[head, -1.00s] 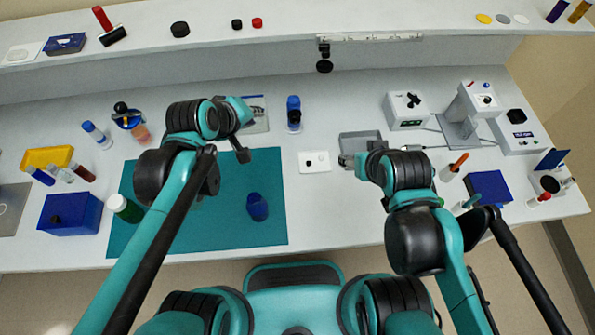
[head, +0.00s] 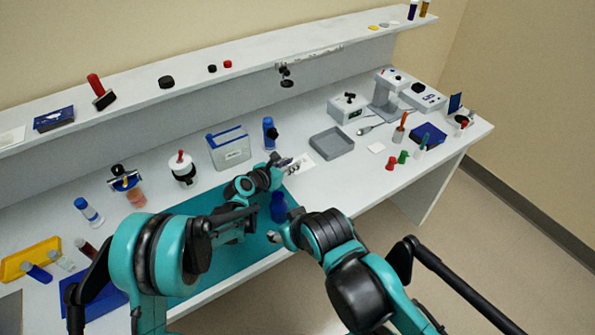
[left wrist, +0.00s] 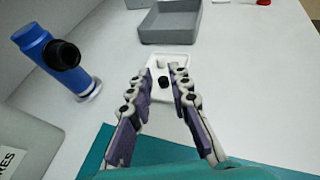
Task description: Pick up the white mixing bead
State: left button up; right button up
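In the left wrist view a small white piece, which looks like the white mixing bead (left wrist: 162,62), lies on a white plate (left wrist: 154,58). A black bead (left wrist: 164,82) lies on the same plate, nearer the camera. My left gripper (left wrist: 163,71) is open, one finger on each side of the plate's middle, with nothing held. In the head view the left gripper (head: 284,167) is over the left part of the white plate (head: 303,163), hiding the beads. My right gripper (head: 276,237) is near the table's front edge; its finger state is unclear.
A grey tray (head: 331,144) lies just beyond the plate. A blue bottle (head: 269,134) and a grey box (head: 229,150) stand to the left. A dark blue object (head: 278,207) is on the teal mat (head: 249,256). White table shows right of the plate.

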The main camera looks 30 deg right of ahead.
aim_at(304, 159)
pick_arm(q)
jog(key=shift+d+f, duration=0.25)
jog(key=shift+d, duration=0.05)
jog(key=b+x, duration=0.3)
jog(key=x, duration=0.4)
jog(key=shift+w+f, duration=0.15)
jog(key=shift+f, duration=0.15)
jog(key=shift+r, duration=0.1)
jog(key=shift+c, duration=0.3)
jog(key=shift+c, duration=1.4)
